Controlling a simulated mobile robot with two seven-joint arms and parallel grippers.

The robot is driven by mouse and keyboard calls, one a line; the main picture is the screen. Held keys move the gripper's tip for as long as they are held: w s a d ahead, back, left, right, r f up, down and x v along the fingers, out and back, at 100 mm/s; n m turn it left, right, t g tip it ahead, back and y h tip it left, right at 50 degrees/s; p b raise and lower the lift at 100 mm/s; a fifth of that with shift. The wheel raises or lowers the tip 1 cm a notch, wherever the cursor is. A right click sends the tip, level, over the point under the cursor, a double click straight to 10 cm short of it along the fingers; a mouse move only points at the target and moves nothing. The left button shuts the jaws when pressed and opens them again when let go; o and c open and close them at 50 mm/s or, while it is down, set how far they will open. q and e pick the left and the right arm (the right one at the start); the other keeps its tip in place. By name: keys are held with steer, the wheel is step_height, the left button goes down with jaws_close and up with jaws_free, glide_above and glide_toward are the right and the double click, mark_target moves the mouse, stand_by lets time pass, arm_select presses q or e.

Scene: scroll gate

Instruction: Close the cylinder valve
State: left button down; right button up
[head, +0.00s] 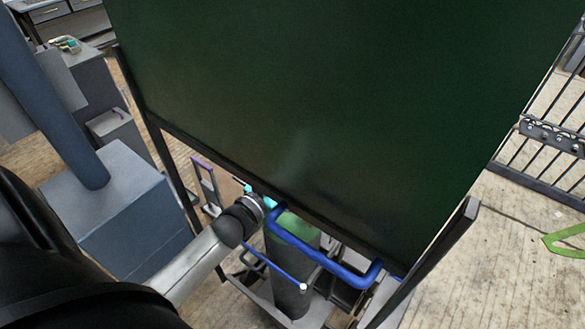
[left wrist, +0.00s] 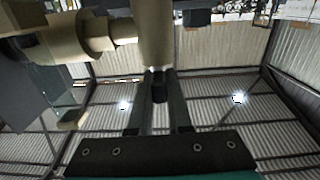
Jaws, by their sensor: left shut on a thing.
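The gas cylinder (head: 288,290), dark with a green shoulder, stands below the dark green panel in the head view. Its top is hidden behind my left arm and the panel's lower edge. My left gripper (head: 264,199) is at the cylinder's top, with small cyan parts showing beside the wrist; its fingers are hard to make out there. In the left wrist view my left gripper (left wrist: 158,78) is shut on the tan valve (left wrist: 156,40), whose upright round part meets the fingertips. A side piece with a wider collar runs left from it. My right gripper is not in view.
The large green panel (head: 330,100) hangs in a dark frame close above my left arm. A blue bent tube (head: 345,275) and a thin blue bar (head: 275,262) flank the cylinder. A grey block (head: 115,215) stands left. Open floor lies right (head: 480,260).

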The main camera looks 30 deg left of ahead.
arm_select(q)
steer(key=c, duration=0.8)
jaws_free()
steer(key=shift+c, duration=0.2)
steer(key=shift+s, duration=0.15)
steer(key=s+a, duration=0.1)
steer(key=s, duration=1.4)
steer(key=shift+a+b, duration=0.25)
steer(key=shift+b, duration=0.15)
steer(key=shift+w, duration=0.1)
